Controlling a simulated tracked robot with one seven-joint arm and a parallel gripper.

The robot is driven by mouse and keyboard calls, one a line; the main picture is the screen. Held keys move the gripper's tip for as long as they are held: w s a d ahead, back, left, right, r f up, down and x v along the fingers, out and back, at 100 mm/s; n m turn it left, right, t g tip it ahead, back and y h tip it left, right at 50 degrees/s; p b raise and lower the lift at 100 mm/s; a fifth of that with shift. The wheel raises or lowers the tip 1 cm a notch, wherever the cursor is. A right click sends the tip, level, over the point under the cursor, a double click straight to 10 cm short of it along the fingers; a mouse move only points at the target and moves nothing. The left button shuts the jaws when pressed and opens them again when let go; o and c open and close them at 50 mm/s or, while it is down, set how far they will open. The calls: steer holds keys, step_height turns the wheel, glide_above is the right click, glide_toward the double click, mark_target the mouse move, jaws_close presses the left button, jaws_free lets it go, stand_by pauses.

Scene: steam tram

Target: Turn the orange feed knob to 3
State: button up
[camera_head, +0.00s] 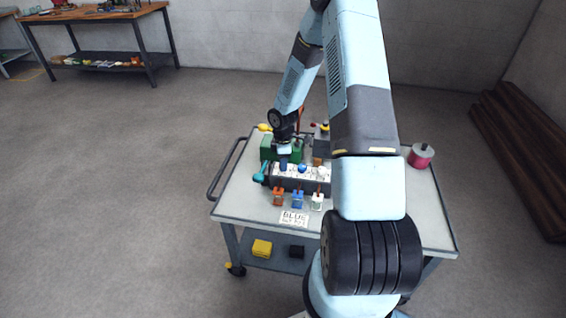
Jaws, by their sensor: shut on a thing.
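A dark grey block with a pale top (289,176) stands on the trolley. On it are a blue round knob (302,168) and a white knob (321,172). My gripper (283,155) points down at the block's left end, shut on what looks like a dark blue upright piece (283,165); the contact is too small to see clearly. In front stand small orange (278,197), blue (297,199) and white-green (317,201) pieces with upright stems. I cannot make out which part is the orange feed knob or any number on a scale.
The grey trolley (250,213) carries a green box (267,150), a teal tool (260,174), a pink-and-grey cylinder (421,156) and a card (294,218) reading "BLUE". My arm hides the trolley's middle right. A yellow piece (262,248) lies on the lower shelf.

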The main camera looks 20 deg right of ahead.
steer(key=n, duration=0.3)
steer(key=shift+d+n, duration=0.1)
steer(key=shift+n, duration=0.3)
steer(key=n, duration=0.3)
steer(key=shift+n, duration=0.3)
steer(key=n, duration=0.4)
steer(key=shift+w, duration=0.1)
steer(key=shift+r+n, duration=0.1)
steer(key=shift+n, duration=1.5)
steer(key=o, duration=1)
steer(key=shift+o, duration=0.2)
